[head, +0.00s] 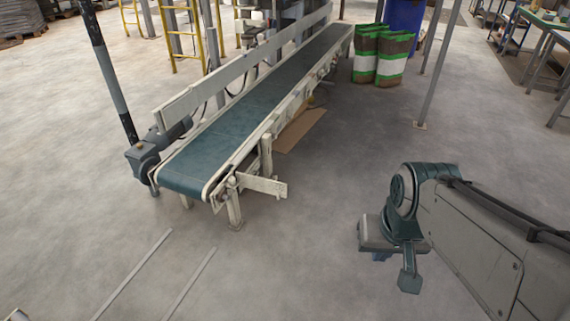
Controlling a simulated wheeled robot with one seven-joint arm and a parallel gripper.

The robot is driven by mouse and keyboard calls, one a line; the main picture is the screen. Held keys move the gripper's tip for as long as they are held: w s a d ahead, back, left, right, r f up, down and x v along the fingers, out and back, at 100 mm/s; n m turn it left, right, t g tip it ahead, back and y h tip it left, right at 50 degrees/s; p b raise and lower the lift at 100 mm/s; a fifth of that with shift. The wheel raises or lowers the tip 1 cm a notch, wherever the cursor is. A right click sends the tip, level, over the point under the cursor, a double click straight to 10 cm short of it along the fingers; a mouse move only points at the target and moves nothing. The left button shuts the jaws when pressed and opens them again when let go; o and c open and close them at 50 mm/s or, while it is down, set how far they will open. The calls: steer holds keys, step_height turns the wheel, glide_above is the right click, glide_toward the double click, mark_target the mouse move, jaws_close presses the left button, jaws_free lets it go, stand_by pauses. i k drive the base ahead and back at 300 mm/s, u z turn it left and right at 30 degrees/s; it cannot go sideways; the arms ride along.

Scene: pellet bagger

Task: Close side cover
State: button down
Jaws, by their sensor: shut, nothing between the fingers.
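The conveyor (232,115) runs from the front left up to the back, with a green belt and cream side frames. A short cream plate (264,186) sticks out from the right side of its near end, over the floor. It may be the side cover, standing out from the frame; I cannot tell for sure. My gripper (409,280) is at the lower right, shut and empty, pointing down. It is well to the right of the plate and touches nothing that I can see.
A motor (142,153) and a dark post (108,75) stand at the conveyor's left. A cardboard sheet (300,130) lies beneath its right side. Green and white bags (393,58) and a grey post (438,70) stand behind. The floor between plate and gripper is clear.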

mark_target(259, 187)
steer(key=u, duration=0.4)
steer(key=i, duration=1.2)
steer(key=u, duration=0.15)
